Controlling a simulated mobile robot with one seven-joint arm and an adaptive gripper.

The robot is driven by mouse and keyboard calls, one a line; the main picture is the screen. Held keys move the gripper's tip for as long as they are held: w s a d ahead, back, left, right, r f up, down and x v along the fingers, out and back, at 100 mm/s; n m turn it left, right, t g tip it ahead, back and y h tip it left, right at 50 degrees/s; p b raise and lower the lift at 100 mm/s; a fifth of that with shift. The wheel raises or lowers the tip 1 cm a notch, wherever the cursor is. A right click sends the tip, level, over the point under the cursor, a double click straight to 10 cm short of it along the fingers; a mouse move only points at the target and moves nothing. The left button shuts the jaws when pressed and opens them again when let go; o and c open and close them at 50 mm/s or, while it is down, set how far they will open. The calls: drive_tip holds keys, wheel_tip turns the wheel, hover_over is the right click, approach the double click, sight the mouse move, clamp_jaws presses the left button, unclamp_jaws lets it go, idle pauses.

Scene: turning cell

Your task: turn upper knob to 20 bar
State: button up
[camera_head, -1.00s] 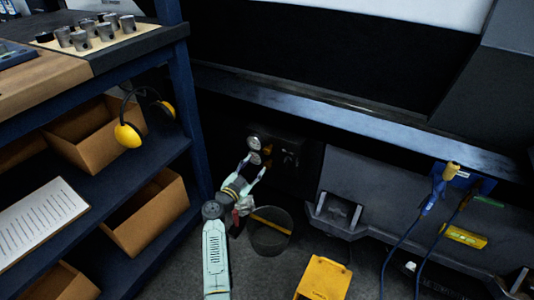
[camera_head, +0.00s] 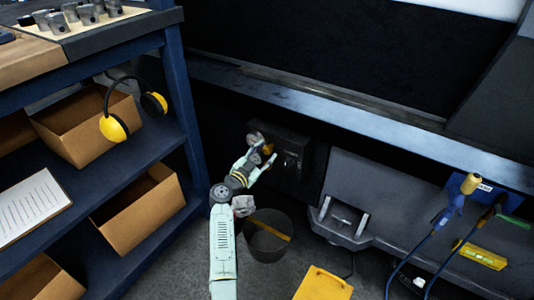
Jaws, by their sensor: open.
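A dark control box (camera_head: 293,150) sits low on the machine front. A round grey gauge or knob (camera_head: 255,138) is at its upper left, and a yellowish knob-like part (camera_head: 267,149) is just below it. My gripper (camera_head: 264,161) is open in front of the box, with its fingertips close to the lower of these round parts. I cannot tell whether the fingers touch anything. The gripper partly hides the lower left of the box. The scale markings are too small to read.
A dark round bin (camera_head: 268,235) stands on the floor below my gripper. A blue shelf with cardboard boxes (camera_head: 140,212) and yellow ear defenders (camera_head: 113,128) is close on the left. A yellow object (camera_head: 323,284) is at the front, and blue hoses (camera_head: 408,258) hang at the right.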

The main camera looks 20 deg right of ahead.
clamp_jaws()
idle(0.7)
